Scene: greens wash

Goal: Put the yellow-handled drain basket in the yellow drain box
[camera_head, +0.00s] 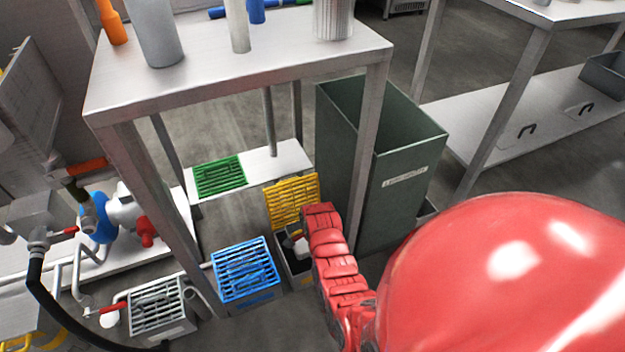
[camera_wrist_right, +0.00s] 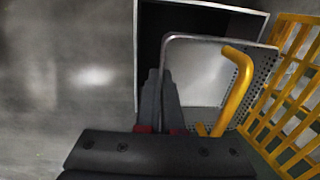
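The drain basket (camera_wrist_right: 205,82) is a perforated metal basket with a yellow handle (camera_wrist_right: 240,85). In the right wrist view it is at the mouth of the drain box (camera_wrist_right: 145,45), whose inside is dark. My right gripper (camera_wrist_right: 161,75) has its two dark fingers close together on the basket's left rim. In the head view my red right arm reaches down to the drain box (camera_head: 302,281), and the gripper (camera_head: 291,238) and basket are small and partly hidden there. Whether the basket touches the box floor is not visible. My left gripper is not in view.
The yellow grate (camera_head: 292,202) stands tilted up behind the box and also shows in the right wrist view (camera_wrist_right: 288,105). A blue-grated box (camera_head: 245,272) is just left. A tall green bin (camera_head: 400,190) and table leg (camera_head: 368,150) stand close to my arm.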

